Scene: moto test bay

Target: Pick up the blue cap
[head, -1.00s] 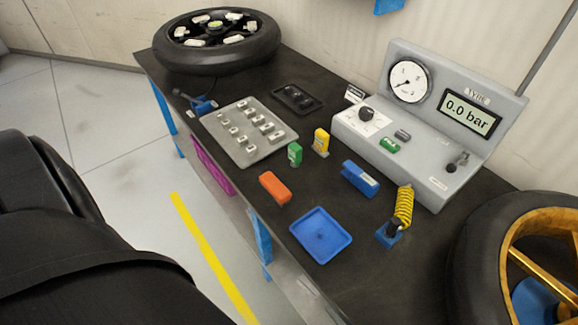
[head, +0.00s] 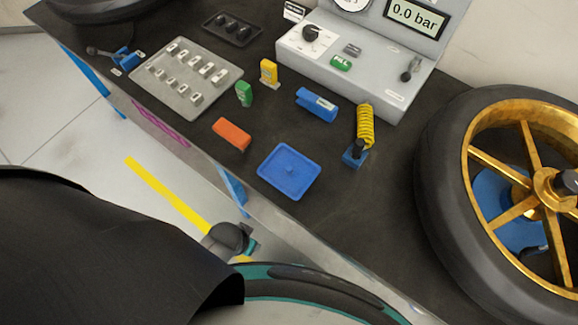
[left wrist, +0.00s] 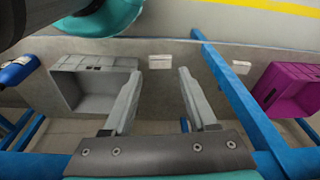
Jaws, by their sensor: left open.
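A shallow blue tray (head: 276,180) lies on the dark bench, with a small blue bump (head: 289,170) in its middle. I cannot tell whether that bump is the blue cap, and no other cap shows clearly. My left gripper (left wrist: 157,72) shows in the left wrist view, open with nothing between its two grey fingers. It faces the space below the bench, away from the tray. In the head view, parts of my arm are at the bottom, left of the bench edge; its fingers are not clearly visible. My right gripper is in neither view.
Around the tray stand an orange block (head: 231,134), a blue block (head: 317,104), and a yellow coil (head: 365,127). A gauge console (head: 345,65) stands behind. A gold-spoked wheel (head: 530,130) is at right. Below the bench are a grey crate (left wrist: 92,62) and blue struts (left wrist: 235,85).

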